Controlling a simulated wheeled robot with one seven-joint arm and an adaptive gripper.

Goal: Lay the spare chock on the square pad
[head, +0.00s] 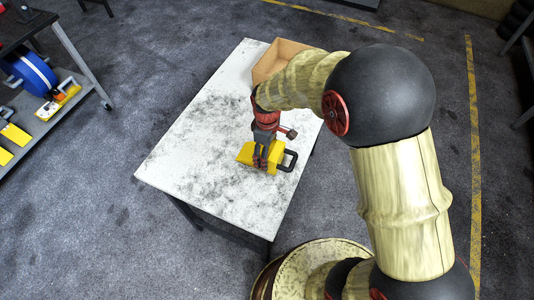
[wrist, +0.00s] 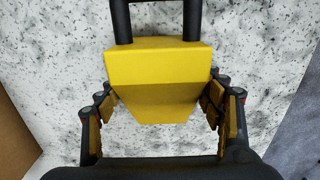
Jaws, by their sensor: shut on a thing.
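A yellow chock with a black loop handle (head: 246,153) is at the near part of the pale, speckled table (head: 195,130). In the wrist view the chock (wrist: 158,75) sits between my fingers, its handle toward the top of the picture. My gripper (head: 265,160) points down over the chock and is shut on it, with a finger against each side. I cannot tell whether its underside touches the table. I cannot make out a square pad in either view.
An open brown box (head: 275,60) stands at the table's far end, partly behind my arm. The table's left part is clear. A dark shelf trolley at the left holds a blue reel (head: 32,72) and several yellow pieces (head: 15,134). Yellow lines mark the floor.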

